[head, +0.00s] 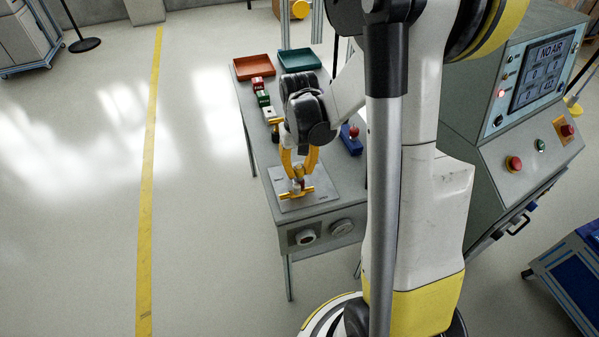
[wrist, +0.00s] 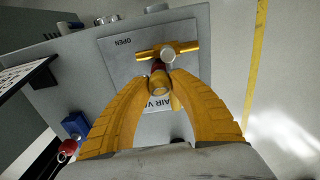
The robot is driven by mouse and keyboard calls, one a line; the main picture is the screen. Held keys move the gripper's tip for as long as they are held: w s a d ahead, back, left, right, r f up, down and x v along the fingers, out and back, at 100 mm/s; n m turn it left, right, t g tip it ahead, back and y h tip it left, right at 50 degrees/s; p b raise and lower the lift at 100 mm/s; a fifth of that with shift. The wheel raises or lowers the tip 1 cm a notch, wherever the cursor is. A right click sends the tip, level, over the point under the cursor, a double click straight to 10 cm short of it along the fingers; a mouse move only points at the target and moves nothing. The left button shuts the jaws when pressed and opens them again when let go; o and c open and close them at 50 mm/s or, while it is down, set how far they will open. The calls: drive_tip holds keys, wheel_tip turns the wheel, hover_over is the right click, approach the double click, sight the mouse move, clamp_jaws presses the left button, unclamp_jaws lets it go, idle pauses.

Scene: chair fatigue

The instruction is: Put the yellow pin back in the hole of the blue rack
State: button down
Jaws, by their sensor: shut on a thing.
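My gripper (head: 299,170), with curved yellow fingers, is over the grey plate at the front of the table. In the wrist view the fingertips (wrist: 160,80) are shut on the yellow pin (wrist: 160,91), seen nearly end-on with a dark red part beyond it. A yellow T-shaped valve handle (wrist: 168,50) is close beyond the pin; I cannot tell whether they touch.
The grey plate (head: 319,190) bears the valve handle. Behind are red, green and white blocks (head: 263,99), a red tray (head: 254,67) and a green tray (head: 299,60). A control console (head: 530,120) is at right. Open floor lies left of the table.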

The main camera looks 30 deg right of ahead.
sight(299, 168)
drive_tip(key=shift+r+p, duration=0.9)
drive_tip(key=shift+r, duration=0.5)
drive_tip(key=shift+r+p, duration=1.5)
drive_tip(key=shift+r, duration=0.5)
